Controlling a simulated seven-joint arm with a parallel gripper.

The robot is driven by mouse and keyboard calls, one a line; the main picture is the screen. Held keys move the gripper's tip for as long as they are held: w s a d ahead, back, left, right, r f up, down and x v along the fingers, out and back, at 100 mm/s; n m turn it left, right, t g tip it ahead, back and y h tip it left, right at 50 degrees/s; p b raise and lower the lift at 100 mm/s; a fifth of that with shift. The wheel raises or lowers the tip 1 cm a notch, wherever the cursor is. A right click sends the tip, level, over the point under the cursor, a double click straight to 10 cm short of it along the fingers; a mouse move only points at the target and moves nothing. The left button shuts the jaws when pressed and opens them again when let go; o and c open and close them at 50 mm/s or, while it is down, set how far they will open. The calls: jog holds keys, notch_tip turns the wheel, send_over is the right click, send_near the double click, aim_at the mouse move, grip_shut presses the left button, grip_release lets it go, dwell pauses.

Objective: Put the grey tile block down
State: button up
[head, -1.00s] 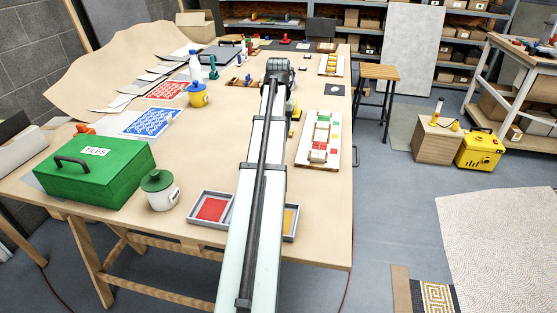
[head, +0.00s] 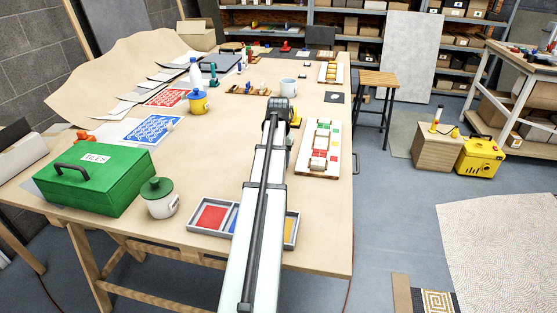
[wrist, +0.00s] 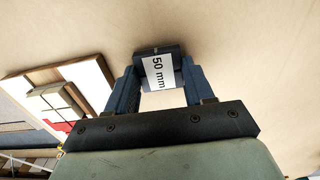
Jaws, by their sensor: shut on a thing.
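My gripper (wrist: 158,76) is shut on the grey tile block (wrist: 148,52), a dark grey piece with a white "50 mm" label (wrist: 160,73). Both fingers touch its sides in the wrist view. Bare tan tabletop shows beyond it; I cannot tell whether the block touches the table. In the head view my arm hides the gripper and the block.
A wooden board with tiles (head: 333,166) lies right of my arm; it also shows at left in the wrist view (wrist: 98,75). A pale mug (head: 288,86) stands beyond. A grey tray (head: 203,230), green-lidded pot (head: 160,206) and green box (head: 122,178) are left.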

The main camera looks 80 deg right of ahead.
jog(key=shift+f, duration=0.25)
jog(key=o, duration=1.1)
notch_tip(320, 180, up, 12)
jog(key=shift+r, duration=0.2)
